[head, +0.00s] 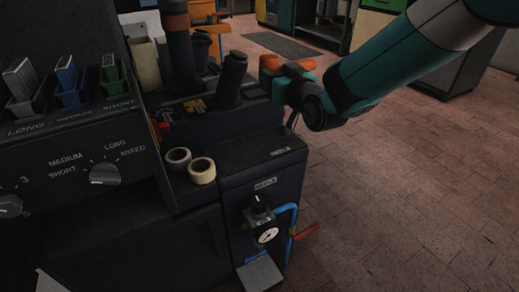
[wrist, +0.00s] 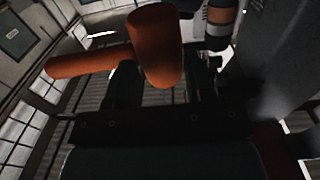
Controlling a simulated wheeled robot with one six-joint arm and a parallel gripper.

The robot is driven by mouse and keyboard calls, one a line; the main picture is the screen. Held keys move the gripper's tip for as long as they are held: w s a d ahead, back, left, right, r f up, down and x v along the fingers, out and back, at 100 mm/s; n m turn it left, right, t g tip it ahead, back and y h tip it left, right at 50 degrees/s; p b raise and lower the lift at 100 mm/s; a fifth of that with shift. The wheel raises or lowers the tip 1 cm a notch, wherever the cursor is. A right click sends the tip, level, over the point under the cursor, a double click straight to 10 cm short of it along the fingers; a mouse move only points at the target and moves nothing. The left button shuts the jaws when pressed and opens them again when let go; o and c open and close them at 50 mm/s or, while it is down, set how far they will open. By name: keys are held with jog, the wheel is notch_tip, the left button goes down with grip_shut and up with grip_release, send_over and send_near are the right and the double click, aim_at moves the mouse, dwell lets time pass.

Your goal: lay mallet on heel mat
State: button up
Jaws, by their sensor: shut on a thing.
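The mallet (head: 270,62) shows as an orange piece at my gripper's end in the head view. In the wrist view the orange mallet (wrist: 158,45) sits between the dark fingers, with a long orange part reaching left. My gripper (head: 284,80) is shut on it; the fingers also show in the wrist view (wrist: 165,88). The heel mat (head: 262,146) is the dark flat top with a HEELS label, on the cabinet at the bench's right end. My gripper is above and behind it in the picture, apart from it. Part of the mallet is hidden by my gripper.
Two tape rolls (head: 190,165) stand left of the mat. A dark upright post (head: 231,80) rises behind it, close to my gripper. A gauge (head: 265,234) with a blue pipe and red lever (head: 306,231) sits on the cabinet front. Open floor (head: 400,190) lies right.

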aim_at(265, 154)
jog(key=shift+n, duration=0.3)
jog(key=f+b, duration=0.1)
jog(key=f, duration=0.5)
jog(key=a+f+b, duration=0.1)
jog(key=f+b, duration=0.1)
jog(key=f, duration=0.4)
jog(key=a+f+b, duration=0.1)
jog(key=f+b, duration=0.1)
jog(key=f, duration=0.4)
jog(key=shift+s+a+f, duration=0.2)
jog(key=shift+s+f, duration=0.1)
jog(key=shift+f+b, duration=0.2)
jog(key=shift+b, duration=0.1)
jog(key=o, duration=1.3)
